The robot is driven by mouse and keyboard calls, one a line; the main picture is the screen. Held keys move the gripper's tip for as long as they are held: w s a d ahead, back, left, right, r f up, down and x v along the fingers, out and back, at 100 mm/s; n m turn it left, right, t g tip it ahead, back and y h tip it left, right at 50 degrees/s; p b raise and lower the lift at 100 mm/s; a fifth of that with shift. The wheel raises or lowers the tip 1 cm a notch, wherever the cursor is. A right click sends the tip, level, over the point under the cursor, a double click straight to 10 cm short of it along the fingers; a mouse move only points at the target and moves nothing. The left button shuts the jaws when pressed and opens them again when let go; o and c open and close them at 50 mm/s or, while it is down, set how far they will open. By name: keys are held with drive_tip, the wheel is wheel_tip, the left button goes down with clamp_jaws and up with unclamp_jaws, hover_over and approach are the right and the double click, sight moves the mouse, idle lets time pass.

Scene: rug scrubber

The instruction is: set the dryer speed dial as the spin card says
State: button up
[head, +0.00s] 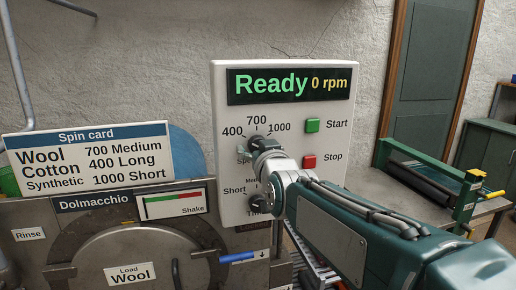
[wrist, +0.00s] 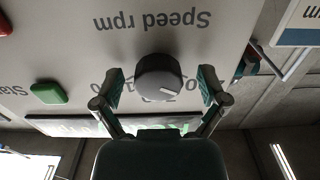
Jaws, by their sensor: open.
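The speed dial (wrist: 158,78) is a dark round knob with a light grey face on the white dryer panel (head: 230,100). In the wrist view, which is upside down, its pale pointer line slants toward the lower right, roughly the 400 side; the exact setting is unclear. My gripper (wrist: 160,86) is open, with a finger on each side of the dial and visible gaps. In the head view my gripper (head: 262,148) covers most of the dial below the 400, 700 and 1000 marks. The spin card (head: 88,157) reads Wool 700 Medium, Cotton 400 Long, Synthetic 1000 Short. The load label (head: 130,274) reads Wool.
A second dial (head: 260,203), for time, sits below, partly behind my arm. The green Start button (head: 312,125) and red Stop button (head: 309,161) are to the right. The display (head: 288,86) reads Ready, 0 rpm. A roller machine (head: 430,180) stands at right.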

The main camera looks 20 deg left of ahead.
drive_tip(key=shift+w, duration=0.15)
drive_tip(key=c, duration=1.1)
drive_tip(key=shift+c, duration=0.2)
drive_tip(key=shift+m, duration=0.3)
drive_tip(key=m, duration=1.1)
drive_tip(key=shift+a, duration=0.1)
drive_tip(key=shift+m, duration=0.3)
